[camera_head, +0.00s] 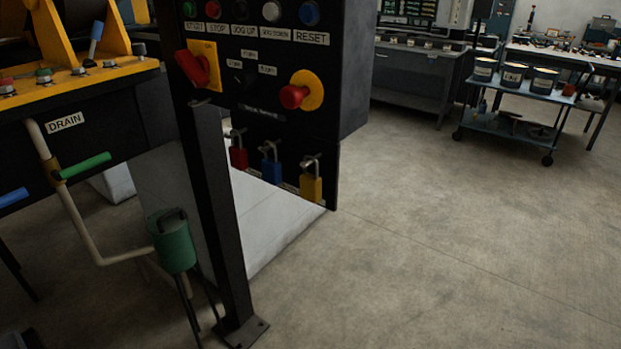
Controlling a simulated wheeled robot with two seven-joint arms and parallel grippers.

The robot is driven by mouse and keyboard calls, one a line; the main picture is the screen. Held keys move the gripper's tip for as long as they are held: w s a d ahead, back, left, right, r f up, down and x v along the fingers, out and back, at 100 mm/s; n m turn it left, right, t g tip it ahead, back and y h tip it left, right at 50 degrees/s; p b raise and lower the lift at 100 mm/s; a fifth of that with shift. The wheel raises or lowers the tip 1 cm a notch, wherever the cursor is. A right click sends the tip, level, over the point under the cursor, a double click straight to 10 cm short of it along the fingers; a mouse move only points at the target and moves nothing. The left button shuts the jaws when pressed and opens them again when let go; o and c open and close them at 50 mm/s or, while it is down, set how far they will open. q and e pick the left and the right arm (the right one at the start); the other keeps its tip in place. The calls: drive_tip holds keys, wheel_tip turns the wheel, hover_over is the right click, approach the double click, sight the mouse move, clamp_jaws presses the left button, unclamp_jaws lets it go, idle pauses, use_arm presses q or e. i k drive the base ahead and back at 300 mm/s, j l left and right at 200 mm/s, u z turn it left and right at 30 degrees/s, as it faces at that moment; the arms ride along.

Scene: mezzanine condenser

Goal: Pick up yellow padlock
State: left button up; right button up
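The yellow padlock (311,188) hangs by its grey shackle at the lower right of the black control panel (340,75) in the head view. A blue padlock (271,171) hangs to its left, and a red padlock (238,158) hangs further left. All three are in a row near the panel's bottom edge. Neither of my grippers shows in this view, so their state cannot be seen.
A red knob on a yellow plate (304,92) and a red-handled switch (198,66) sit above the padlocks. A black post (215,200) stands left of them. A green container (174,244) is lower left. A wheeled cart (520,118) stands far right. The floor right of the panel is clear.

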sight(310, 185)
drive_tip(key=i+j+z, duration=0.15)
drive_tip(key=j+z, duration=0.2)
drive_tip(key=j, duration=0.75)
drive_tip(key=j+z, duration=0.4)
drive_tip(key=j, duration=0.65)
